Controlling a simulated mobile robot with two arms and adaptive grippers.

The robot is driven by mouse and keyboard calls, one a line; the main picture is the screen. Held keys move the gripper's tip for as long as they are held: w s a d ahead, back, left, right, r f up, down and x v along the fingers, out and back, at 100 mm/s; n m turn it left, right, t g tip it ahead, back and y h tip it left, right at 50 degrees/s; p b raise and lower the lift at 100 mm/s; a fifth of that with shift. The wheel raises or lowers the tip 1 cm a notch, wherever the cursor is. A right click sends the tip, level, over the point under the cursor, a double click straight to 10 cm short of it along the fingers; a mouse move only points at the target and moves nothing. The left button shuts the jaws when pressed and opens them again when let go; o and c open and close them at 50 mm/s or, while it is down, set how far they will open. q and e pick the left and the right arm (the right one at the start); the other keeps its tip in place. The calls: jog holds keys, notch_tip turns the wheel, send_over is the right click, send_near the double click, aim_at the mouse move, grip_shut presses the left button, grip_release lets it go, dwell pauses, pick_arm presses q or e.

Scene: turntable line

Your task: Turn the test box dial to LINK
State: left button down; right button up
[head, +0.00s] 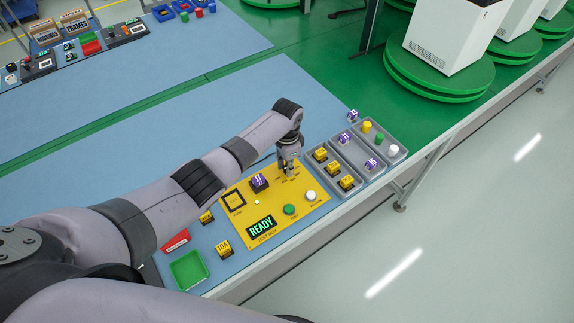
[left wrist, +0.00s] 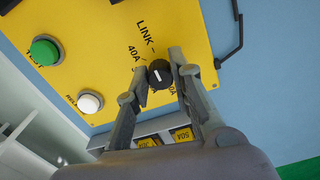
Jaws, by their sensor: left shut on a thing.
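The yellow test box panel (head: 283,219) lies on the blue bench mat, with a display reading READY (head: 262,228). My left gripper (head: 288,168) is at the panel's far side, over the dial, which it mostly hides in the head view. In the left wrist view the round black dial (left wrist: 159,74) sits between the fingertips of my left gripper (left wrist: 160,80), which is shut on it. The dial has a short white mark. LINK (left wrist: 146,31) and 40A are printed near it; another label is partly covered by a finger. I cannot tell which label the mark points to. My right gripper is not in view.
The panel also carries a green button (head: 289,209), a white button (head: 310,195) and a purple block marked 17 (head: 259,183). Grey trays (head: 357,152) with yellow and purple blocks stand close right of my gripper. A green tray (head: 188,270) is at the front.

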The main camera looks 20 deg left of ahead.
pick_arm(q)
jog(key=c, duration=1.4)
grip_release()
jog(key=shift+r, duration=0.1)
notch_tip(320, 180, up, 12)
jog(key=shift+f, duration=0.1)
